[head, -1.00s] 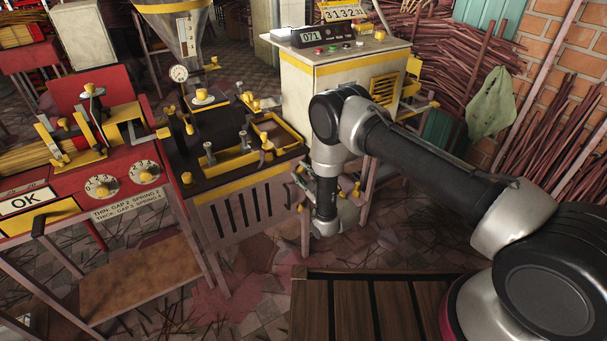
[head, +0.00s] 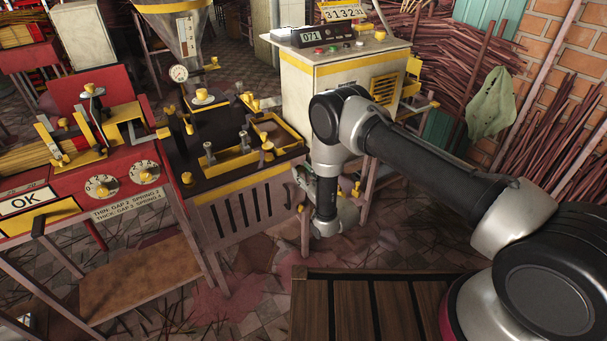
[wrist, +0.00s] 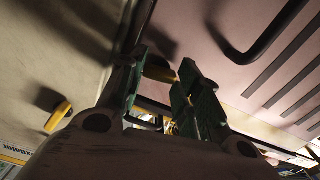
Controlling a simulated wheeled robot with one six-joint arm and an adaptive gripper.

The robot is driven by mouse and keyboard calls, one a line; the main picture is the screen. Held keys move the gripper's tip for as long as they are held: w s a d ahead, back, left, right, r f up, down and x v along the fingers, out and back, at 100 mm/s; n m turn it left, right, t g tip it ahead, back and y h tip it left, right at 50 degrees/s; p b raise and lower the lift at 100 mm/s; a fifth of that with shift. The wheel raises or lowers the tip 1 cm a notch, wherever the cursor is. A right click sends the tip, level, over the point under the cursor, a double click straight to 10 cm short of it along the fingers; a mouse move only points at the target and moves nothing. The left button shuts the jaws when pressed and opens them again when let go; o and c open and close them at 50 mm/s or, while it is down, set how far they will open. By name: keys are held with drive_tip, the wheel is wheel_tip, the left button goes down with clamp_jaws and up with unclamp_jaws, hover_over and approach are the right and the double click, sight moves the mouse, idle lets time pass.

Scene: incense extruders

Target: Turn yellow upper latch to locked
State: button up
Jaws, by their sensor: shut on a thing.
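In the wrist view my gripper (wrist: 162,95) has its two green-padded fingers closed around a yellow latch handle (wrist: 158,70), which shows between the fingertips against a pale panel. A second yellow handle (wrist: 60,117) stands out from the panel at the left, clear of the fingers. In the head view my wrist hangs low in front of the cream cabinet (head: 345,80), and my arm hides most of the gripper and the held latch. The latch's locked or unlocked marking cannot be read.
A dark bent bar handle (wrist: 265,35) and dark slots lie right of the fingers in the wrist view. In the head view the dark-topped extruder bench (head: 215,150) stands left of my wrist. A slatted wooden platform (head: 350,310) lies in front, with stick piles at right.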

drive_tip(key=shift+m, duration=0.9)
drive_tip(key=o, duration=1)
drive_tip(key=v, duration=1.2)
